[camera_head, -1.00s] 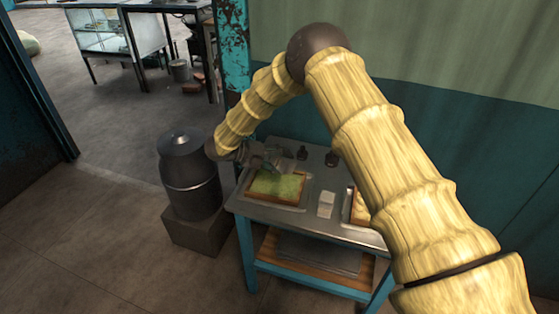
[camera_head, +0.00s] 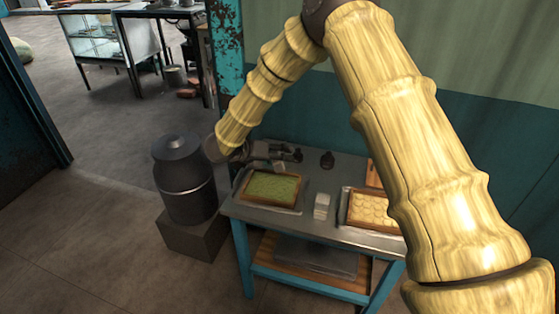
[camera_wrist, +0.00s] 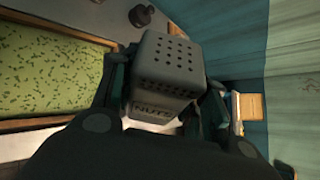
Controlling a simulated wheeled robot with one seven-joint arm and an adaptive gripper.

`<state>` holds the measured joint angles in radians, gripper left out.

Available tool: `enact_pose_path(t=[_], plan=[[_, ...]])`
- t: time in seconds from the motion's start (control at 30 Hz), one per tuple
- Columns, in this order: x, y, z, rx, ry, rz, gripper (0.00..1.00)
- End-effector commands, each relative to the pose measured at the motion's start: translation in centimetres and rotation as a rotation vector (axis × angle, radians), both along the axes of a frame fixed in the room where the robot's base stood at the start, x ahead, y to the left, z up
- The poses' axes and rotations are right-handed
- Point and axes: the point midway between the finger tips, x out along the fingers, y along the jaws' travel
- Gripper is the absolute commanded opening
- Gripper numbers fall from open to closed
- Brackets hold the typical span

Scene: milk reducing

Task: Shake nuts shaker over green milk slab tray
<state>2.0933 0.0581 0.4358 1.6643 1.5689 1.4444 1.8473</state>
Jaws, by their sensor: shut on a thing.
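My gripper (camera_wrist: 165,90) is shut on the nuts shaker (camera_wrist: 172,62), a grey box with a perforated end and the label NUTS. In the wrist view the holed end shows, with dark fingers on both sides. In the head view my gripper (camera_head: 262,154) is small, at the back edge of the green milk slab tray (camera_head: 243,197). The green slab (camera_head: 272,187) lies in this wood-rimmed tray at the table's left. In the wrist view the slab (camera_wrist: 45,82) is at the left, covered with darker flecks, with the shaker beside it in the picture.
The metal table (camera_head: 290,222) has blue legs. A pale block (camera_head: 321,206) stands between the green tray and a tray of pale rounds (camera_head: 372,209). A small dark container (camera_head: 327,160) stands at the back. A dark metal can (camera_head: 186,180) stands left of the table.

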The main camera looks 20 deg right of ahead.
Motion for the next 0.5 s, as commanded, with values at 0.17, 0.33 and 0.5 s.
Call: enact_pose_path(t=[0.17, 0.33, 0.5], plan=[[-0.3, -0.2, 0.5, 0.028, -0.139, -0.025, 0.17], [-0.6, -0.3, 1.1, 0.055, -0.273, -0.049, 0.17], [-0.9, -0.5, 1.8, 0.083, -0.408, -0.074, 0.17]])
